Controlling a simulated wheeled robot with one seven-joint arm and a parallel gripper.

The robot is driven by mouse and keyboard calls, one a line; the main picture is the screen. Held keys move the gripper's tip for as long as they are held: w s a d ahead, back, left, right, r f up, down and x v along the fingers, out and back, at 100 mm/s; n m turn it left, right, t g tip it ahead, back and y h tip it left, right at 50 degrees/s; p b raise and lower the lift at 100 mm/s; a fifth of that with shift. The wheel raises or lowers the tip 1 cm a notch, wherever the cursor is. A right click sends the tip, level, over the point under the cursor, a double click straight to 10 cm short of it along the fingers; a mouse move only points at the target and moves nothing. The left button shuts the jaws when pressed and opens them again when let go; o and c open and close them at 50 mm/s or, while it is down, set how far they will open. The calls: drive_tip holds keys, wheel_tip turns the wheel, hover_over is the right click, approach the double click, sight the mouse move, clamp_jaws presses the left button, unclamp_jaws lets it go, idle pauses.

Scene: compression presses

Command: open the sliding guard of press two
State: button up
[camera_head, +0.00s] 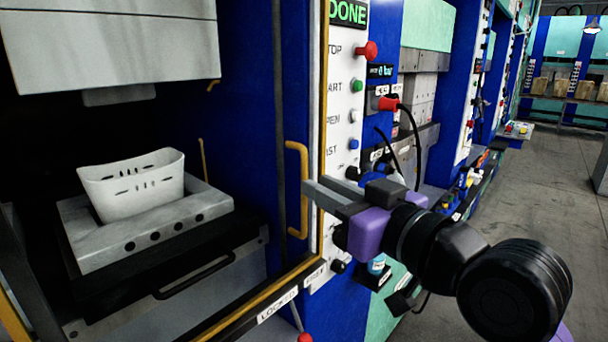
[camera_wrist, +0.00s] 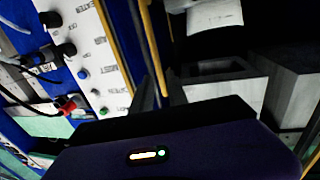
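The yellow guard handle (camera_head: 297,190) is an upright bar at the right side of the press opening, beside the yellow-edged frame (camera_head: 322,110). My gripper (camera_head: 313,190) reaches in from the right, with its fingertips at the handle's height and very close to it. In the wrist view, the yellow handle bar (camera_wrist: 152,50) runs down to the gap between the two fingers of my gripper (camera_wrist: 163,90). The fingers look apart; whether they touch the bar is unclear. A label at the frame's lower edge appears to read "LOCKED" (camera_head: 277,305).
Inside the press, a white slotted basket (camera_head: 135,185) sits on a grey block (camera_head: 100,240) below the upper platen (camera_head: 110,50). The control panel (camera_head: 340,110) with buttons and a green "DONE" display stands right of the frame. Cables hang beyond it. Open floor (camera_head: 545,180) lies at right.

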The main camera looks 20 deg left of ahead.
drive_tip(key=shift+p+x, duration=0.5)
drive_tip(key=shift+x, duration=2.2)
clamp_jaws()
